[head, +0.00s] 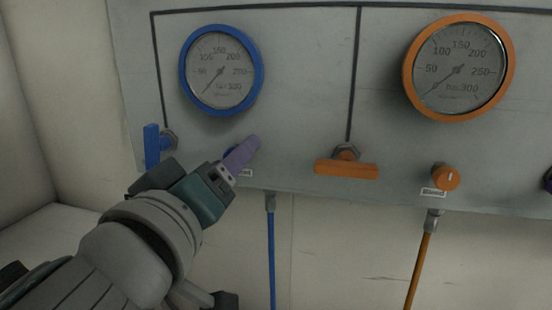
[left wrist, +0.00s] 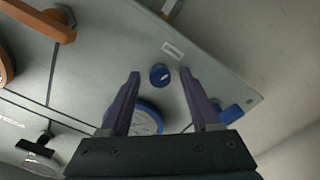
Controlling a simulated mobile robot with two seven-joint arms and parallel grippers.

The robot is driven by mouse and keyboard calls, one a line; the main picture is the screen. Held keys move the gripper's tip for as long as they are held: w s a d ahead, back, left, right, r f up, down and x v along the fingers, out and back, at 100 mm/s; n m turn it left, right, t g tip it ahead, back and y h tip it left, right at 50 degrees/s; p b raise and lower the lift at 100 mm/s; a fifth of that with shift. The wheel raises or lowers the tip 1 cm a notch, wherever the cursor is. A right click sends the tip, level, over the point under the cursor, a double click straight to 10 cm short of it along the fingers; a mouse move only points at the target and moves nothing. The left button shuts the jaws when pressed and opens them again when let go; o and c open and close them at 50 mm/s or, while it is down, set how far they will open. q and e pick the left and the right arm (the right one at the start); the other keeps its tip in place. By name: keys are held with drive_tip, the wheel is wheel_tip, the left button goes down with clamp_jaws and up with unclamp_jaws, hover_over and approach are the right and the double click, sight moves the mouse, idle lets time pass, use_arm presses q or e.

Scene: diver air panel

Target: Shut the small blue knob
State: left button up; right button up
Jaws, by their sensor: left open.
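In the head view only a sliver of the knob (head: 231,151) shows behind my left gripper. My left gripper (head: 250,146) reaches up from the lower left to the panel's lower edge. In the left wrist view its two purple fingers (left wrist: 159,72) are open, one on each side of the knob, with gaps on both sides. I cannot tell whether the fingertips are level with the knob in depth. My right gripper is not in view.
A blue lever (head: 152,146) sits left of the gripper, and a blue-rimmed gauge (head: 182,70) above. An orange lever (head: 347,169), orange knob (head: 446,177) and orange-rimmed gauge (head: 409,75) are to the right. A blue hose (head: 271,250) and orange hose (head: 418,265) hang below the panel.

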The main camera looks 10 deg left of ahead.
use_arm(q)
clamp_jaws()
idle(0.3)
drive_tip(key=shift+m, duration=0.4)
drive_tip(key=shift+d+m+p, duration=0.1)
drive_tip(key=shift+m+p, duration=1.15)
drive_tip(key=shift+m, duration=14.45)
drive_tip(key=shift+f, duration=0.1)
